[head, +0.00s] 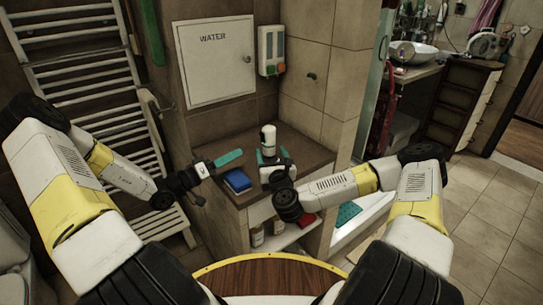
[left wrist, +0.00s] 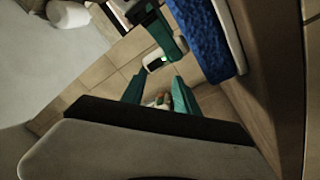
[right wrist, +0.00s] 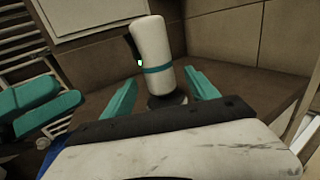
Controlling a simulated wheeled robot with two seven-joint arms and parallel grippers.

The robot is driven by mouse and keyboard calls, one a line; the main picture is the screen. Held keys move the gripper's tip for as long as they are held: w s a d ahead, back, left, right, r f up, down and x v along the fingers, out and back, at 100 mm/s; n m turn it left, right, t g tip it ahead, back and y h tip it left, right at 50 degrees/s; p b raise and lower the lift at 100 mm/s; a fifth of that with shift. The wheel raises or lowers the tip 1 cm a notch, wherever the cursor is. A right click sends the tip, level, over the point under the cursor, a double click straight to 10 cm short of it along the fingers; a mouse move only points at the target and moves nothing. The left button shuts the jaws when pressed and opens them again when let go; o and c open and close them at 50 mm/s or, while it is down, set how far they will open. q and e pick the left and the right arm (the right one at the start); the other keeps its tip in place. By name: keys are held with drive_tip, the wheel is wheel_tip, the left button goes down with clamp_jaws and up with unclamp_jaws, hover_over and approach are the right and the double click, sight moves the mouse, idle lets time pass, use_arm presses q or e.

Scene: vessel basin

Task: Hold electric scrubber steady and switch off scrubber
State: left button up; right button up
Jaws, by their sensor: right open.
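The electric scrubber (head: 268,139) stands upright on the brown counter, a white cylinder with a teal band and a dark base. In the right wrist view the scrubber (right wrist: 152,45) shows a small green light on its left side. My right gripper (head: 271,156) is open, its teal fingers on either side of the scrubber's lower part, with gaps visible. My left gripper (head: 228,158) is left of the scrubber, above the counter. In the left wrist view the left gripper (left wrist: 158,90) has its fingers apart with nothing held between them.
A blue sponge-like block (head: 237,181) lies on the counter (head: 300,150) below my left gripper. Bottles (head: 257,235) and a red item (head: 302,219) are on the shelf beneath. A towel rack (head: 85,75) stands left, and a tiled wall is behind the counter.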

sight(267, 143)
drive_tip(key=w, duration=0.3)
drive_tip(key=w+a, duration=0.1)
drive_tip(key=w, duration=0.2)
drive_tip(key=shift+w+a, duration=0.15)
drive_tip(key=shift+w, duration=0.25)
drive_tip(key=shift+c, duration=0.2)
drive_tip(key=c, duration=1.4)
use_arm(q)
drive_tip(key=c, duration=0.4)
use_arm(e)
clamp_jaws()
use_arm(q)
drive_tip(key=shift+s+a+n, duration=0.1)
drive_tip(key=shift+a+n, duration=0.1)
drive_tip(key=shift+n, duration=0.1)
drive_tip(key=c, duration=0.4)
drive_tip(key=a+n, duration=0.1)
drive_tip(key=n, duration=0.1)
drive_tip(key=s+a+n, duration=0.1)
drive_tip(key=n, duration=0.1)
drive_tip(key=s+a+r+n, duration=0.1)
drive_tip(key=n, duration=0.1)
drive_tip(key=shift+s+a+r+n, duration=0.2)
drive_tip(key=shift+s+a+n, duration=0.1)
drive_tip(key=shift+n, duration=0.4)
drive_tip(key=shift+s+a+r+n, duration=0.15)
drive_tip(key=shift+s+a+n, duration=0.1)
drive_tip(key=shift+n, duration=0.45)
drive_tip(key=shift+w, duration=0.1)
